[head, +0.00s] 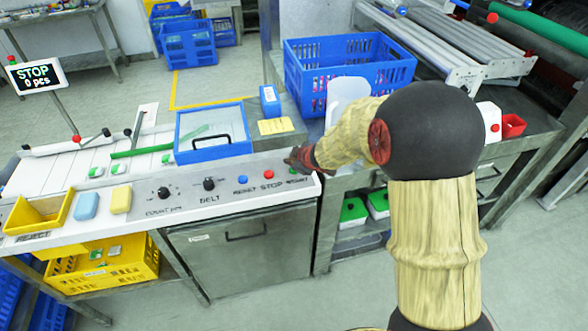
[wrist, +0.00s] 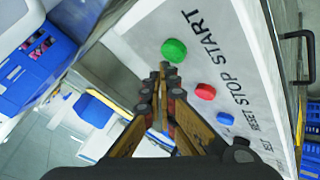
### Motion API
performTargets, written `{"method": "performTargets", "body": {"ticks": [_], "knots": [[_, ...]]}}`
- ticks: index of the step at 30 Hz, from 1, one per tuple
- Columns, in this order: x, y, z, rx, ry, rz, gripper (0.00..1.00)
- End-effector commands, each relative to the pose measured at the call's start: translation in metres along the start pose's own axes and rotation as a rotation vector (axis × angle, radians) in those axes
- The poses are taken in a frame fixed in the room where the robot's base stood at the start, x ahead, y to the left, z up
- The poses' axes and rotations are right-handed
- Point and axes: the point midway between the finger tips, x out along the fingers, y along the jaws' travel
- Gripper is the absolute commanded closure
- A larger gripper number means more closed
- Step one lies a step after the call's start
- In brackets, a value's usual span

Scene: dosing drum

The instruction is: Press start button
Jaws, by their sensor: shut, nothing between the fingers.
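The green start button (wrist: 174,50) sits on the white panel beside the word START in the wrist view. My gripper (wrist: 168,70) is shut and empty. Its fingertips appear just below the green button in that view, and I cannot tell whether they touch it. In the head view my gripper (head: 294,160) is at the panel's right end, largely covering the green button's area. The red stop button (wrist: 206,91) and blue reset button (wrist: 225,118) are in line with the green one. The display (head: 36,76) reads STOP, 0 pcs.
Two black knobs (head: 209,184) stand left of the buttons on the panel. A blue-framed tray (head: 213,151) and a yellow note (head: 275,126) lie behind it. A blue crate (head: 350,77) and a white container (head: 347,90) stand behind my arm.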

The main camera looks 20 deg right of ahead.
Motion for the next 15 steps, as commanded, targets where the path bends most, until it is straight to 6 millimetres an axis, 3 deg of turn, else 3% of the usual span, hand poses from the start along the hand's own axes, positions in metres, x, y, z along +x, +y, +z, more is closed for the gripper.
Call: {"method": "performTargets", "body": {"ticks": [15], "knots": [[0.0051,-0.0039,0.0038,0.0,0.0,0.0,1.0]]}}
